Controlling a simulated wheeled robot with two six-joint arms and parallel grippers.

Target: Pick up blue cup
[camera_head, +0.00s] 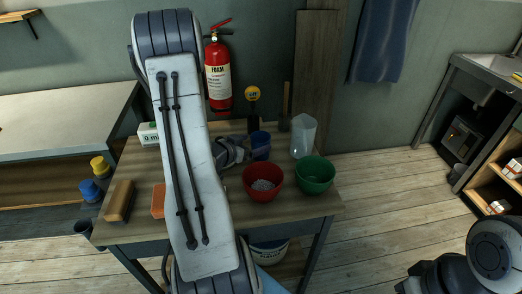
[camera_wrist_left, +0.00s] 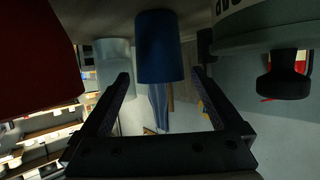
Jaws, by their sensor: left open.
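The blue cup (camera_head: 261,147) stands on the wooden table (camera_head: 225,228), behind the red bowl, in the head view. My left gripper (camera_head: 232,152) is just left of it, partly hidden by my own arm. In the left wrist view, which looks upside down, the blue cup (camera_wrist_left: 160,47) hangs from the top, in line with the gap between the open, empty fingers of my left gripper (camera_wrist_left: 161,80). I cannot tell how much distance is left between fingertips and cup. My right gripper does not show clearly.
A red bowl (camera_head: 261,190) with grey bits and a green bowl (camera_head: 315,178) stand in front of the cup. A clear pitcher (camera_head: 302,136) stands to its right. A brown block (camera_head: 119,201) and an orange sponge (camera_head: 158,201) lie left. A fire extinguisher (camera_head: 218,76) hangs behind.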

